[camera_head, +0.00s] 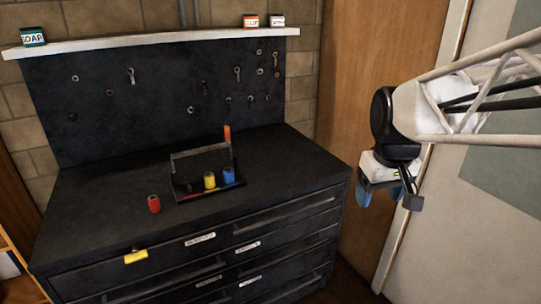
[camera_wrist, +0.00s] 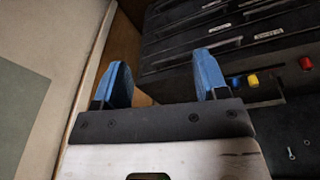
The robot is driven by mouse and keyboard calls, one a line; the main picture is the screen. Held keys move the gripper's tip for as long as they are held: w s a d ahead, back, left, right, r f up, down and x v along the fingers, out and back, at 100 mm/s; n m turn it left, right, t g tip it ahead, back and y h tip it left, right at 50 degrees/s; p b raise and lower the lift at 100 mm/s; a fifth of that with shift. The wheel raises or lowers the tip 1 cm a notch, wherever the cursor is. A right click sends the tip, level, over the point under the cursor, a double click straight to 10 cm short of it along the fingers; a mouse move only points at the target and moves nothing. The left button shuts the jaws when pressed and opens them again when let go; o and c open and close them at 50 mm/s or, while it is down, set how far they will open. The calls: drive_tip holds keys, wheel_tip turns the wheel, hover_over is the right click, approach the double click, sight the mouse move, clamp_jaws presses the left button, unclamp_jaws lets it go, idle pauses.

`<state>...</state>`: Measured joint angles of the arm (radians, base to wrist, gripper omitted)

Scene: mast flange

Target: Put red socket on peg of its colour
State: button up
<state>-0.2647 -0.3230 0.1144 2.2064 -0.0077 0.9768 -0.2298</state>
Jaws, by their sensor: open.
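The red socket (camera_head: 154,203) stands upright on the dark cabinet top, left of a black tray. It also shows in the wrist view (camera_wrist: 306,63). A yellow socket (camera_head: 210,181) and a blue socket (camera_head: 228,175) stand at the black tray (camera_head: 198,195). A small dark shape (camera_head: 193,187) is left of the yellow one; I cannot tell whether it is a peg. No red peg can be made out. My gripper (camera_head: 383,196) is open and empty, to the right of the cabinet, well apart from the sockets. Its blue fingers show in the wrist view (camera_wrist: 163,75).
The cabinet top (camera_head: 105,215) is clear around the red socket. An orange upright piece (camera_head: 227,133) rises behind the tray. A pegboard (camera_head: 160,110) with several small tools and a shelf (camera_head: 150,42) stand behind. A yellow object (camera_head: 136,257) is at the drawer front.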

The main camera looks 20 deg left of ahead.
drive_tip(key=w+a+f+n, duration=0.1)
drive_tip(key=w+a+n, duration=0.3)
drive_tip(key=a, duration=0.6)
drive_tip(key=w+a+f+n+g, duration=0.1)
drive_tip(key=w+a, duration=0.4)
drive_tip(key=a, duration=0.6)
drive_tip(key=w+a+f+n, duration=0.25)
drive_tip(key=w+a, duration=0.25)
drive_tip(key=a, duration=0.5)
drive_tip(key=n+g, duration=0.1)
drive_tip(key=n, duration=0.7)
hover_over(154, 204)
drive_tip(key=w+a, duration=0.1)
drive_tip(key=a, duration=0.1)
wheel_tip(154, 204, down, 14)
drive_tip(key=shift+d, duration=0.15)
drive_tip(key=shift+w+f, duration=0.1)
drive_tip(key=shift+f, duration=1.15)
